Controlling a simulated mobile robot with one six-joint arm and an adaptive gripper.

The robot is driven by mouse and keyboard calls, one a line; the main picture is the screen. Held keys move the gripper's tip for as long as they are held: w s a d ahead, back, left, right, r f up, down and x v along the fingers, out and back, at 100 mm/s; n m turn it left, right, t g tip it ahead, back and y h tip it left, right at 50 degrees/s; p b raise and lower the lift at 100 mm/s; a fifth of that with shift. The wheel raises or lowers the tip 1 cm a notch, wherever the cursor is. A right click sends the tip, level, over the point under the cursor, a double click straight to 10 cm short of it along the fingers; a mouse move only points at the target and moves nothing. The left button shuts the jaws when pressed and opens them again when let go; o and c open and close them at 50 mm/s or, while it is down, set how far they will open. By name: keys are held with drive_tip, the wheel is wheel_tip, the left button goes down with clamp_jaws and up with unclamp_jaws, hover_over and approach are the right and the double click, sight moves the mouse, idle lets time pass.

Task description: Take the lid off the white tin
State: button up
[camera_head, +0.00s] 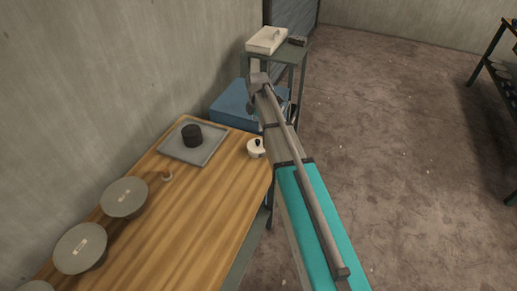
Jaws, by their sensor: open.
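A small round white tin (256,152) stands at the right edge of the wooden table, near its far corner. A dark knob shows on its top, and its lid (255,145) appears to be on. My arm passes close along its right side in the picture; I cannot tell the gap in depth. The arm's grey far part runs up past the table's end. My gripper cannot be made out; the arm's end and the things behind it hide or blur it.
The wooden table (185,225) holds a grey tray (212,148) with a black cylinder (192,135), a small beige piece (167,176) and several grey discs along the wall. Behind stand a blue box (230,104) and a stand bearing a white box (267,40).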

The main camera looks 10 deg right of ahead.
sight(258, 141)
drive_tip(key=shift+f+b, duration=2.4)
drive_tip(key=shift+f, duration=0.35)
drive_tip(key=shift+w+d+f+b, duration=0.1)
drive_tip(key=shift+f+b, duration=2.45)
drive_tip(key=shift+b, duration=0.05)
drive_tip(key=c, duration=1)
